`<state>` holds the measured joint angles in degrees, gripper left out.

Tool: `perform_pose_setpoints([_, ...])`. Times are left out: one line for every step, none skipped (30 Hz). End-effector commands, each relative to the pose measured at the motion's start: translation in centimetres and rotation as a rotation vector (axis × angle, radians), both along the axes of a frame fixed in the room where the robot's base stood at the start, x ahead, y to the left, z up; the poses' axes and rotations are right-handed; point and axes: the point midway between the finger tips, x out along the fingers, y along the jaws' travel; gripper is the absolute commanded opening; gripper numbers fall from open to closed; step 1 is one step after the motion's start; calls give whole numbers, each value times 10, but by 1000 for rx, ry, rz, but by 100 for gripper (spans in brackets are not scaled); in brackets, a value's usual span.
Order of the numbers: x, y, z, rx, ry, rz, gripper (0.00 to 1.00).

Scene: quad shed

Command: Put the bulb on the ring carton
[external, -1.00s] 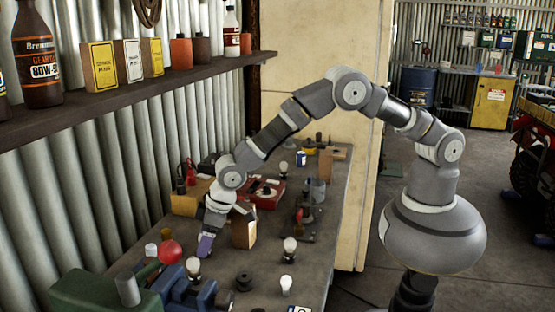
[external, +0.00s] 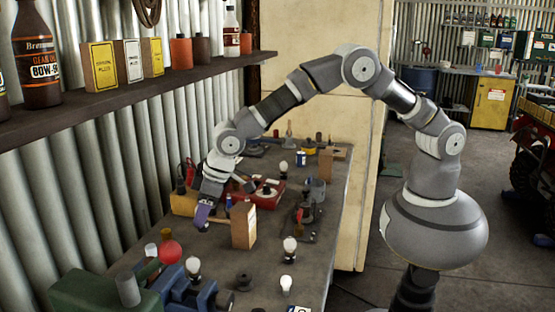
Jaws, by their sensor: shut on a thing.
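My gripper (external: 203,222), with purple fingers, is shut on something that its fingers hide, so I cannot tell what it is. It is above the left part of the bench, just left of an upright tan carton (external: 243,226) with a pale label. I cannot read the label, so I cannot tell if this is the ring carton. Another tan carton (external: 326,163) stands at the far right. Several white bulbs stand on the bench: one at the front left (external: 193,267), one at the right (external: 290,247), one at the front (external: 286,285) and one at the back (external: 284,168).
A red ball (external: 170,252) and a green and blue vise (external: 145,290) are at the front left. A shelf (external: 130,100) with bottles and boxes hangs along the left wall.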

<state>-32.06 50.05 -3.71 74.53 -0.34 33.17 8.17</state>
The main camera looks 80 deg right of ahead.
Motion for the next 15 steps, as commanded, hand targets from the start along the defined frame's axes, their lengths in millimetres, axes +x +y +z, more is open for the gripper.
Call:
perform_pose_setpoints([0,0,9,1,-2,0,7])
perform_pose_setpoints([0,0,12,1,-2,0,7])
perform_pose_setpoints([0,0,15,1,-2,0,7])
perform_pose_setpoints([0,0,16,0,-1,0,7])
perform_pose_setpoints([0,0,17,0,-1,0,7])
perform_pose_setpoints([0,0,18,0,0,0,7])
perform_pose_setpoints([0,0,18,0,0,0,7])
perform_pose_setpoints([0,0,18,0,0,-1,7])
perform_pose_setpoints([0,-2,18,-1,1,-4,7])
perform_pose_setpoints([0,-4,18,-1,1,-10,7])
perform_pose_setpoints([1,-7,18,-1,1,-19,7])
perform_pose_setpoints([2,-14,19,-2,0,-38,7])
perform_pose_setpoints([3,-21,20,-2,-1,-58,7])
perform_pose_setpoints([3,-29,21,-2,-1,-82,7])
perform_pose_setpoints([4,-43,22,-3,0,-121,7])
